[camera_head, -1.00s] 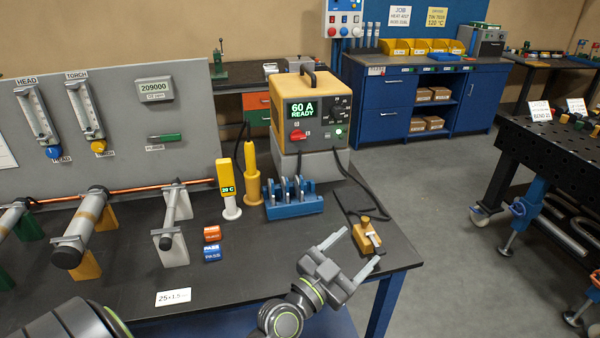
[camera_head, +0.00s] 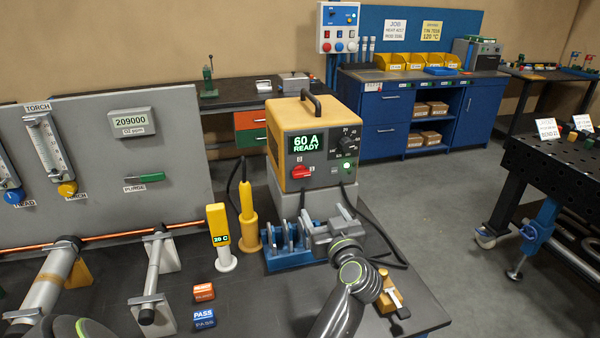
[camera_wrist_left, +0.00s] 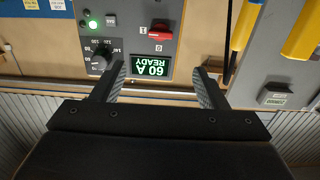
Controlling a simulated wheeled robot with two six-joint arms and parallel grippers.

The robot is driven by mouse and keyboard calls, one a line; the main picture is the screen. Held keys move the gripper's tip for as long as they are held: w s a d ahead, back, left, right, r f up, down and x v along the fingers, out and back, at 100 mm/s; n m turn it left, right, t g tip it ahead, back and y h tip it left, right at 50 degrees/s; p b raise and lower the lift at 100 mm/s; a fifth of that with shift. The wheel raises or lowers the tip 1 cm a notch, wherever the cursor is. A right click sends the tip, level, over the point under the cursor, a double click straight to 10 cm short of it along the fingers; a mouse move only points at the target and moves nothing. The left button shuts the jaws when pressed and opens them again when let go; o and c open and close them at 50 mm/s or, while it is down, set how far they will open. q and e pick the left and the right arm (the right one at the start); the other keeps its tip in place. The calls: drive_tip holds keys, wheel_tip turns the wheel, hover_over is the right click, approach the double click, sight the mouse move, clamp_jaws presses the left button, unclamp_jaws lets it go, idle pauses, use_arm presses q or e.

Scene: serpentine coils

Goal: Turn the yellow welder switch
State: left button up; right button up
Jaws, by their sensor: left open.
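My left gripper (camera_head: 325,218) is in front of and below the panel, close over the blue rack. It is open and empty, also in the left wrist view (camera_wrist_left: 160,85), and apart from the switch. My right gripper is not in view.
A blue rack (camera_head: 284,260) stands in front of the welder, near my left gripper. A yellow torch (camera_head: 248,222) and a yellow meter (camera_head: 218,232) stand left of it. A brass clamp (camera_head: 388,299) lies at the bench's right. Cables hang beside the welder.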

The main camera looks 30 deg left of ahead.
use_arm(q)
drive_tip(key=p, duration=0.2)
approach(303, 175)
drive_tip(key=x, duration=0.7)
drive_tip(key=shift+w+a, duration=0.2)
drive_tip(key=shift+a, duration=0.15)
drive_tip(key=shift+w+a, duration=0.25)
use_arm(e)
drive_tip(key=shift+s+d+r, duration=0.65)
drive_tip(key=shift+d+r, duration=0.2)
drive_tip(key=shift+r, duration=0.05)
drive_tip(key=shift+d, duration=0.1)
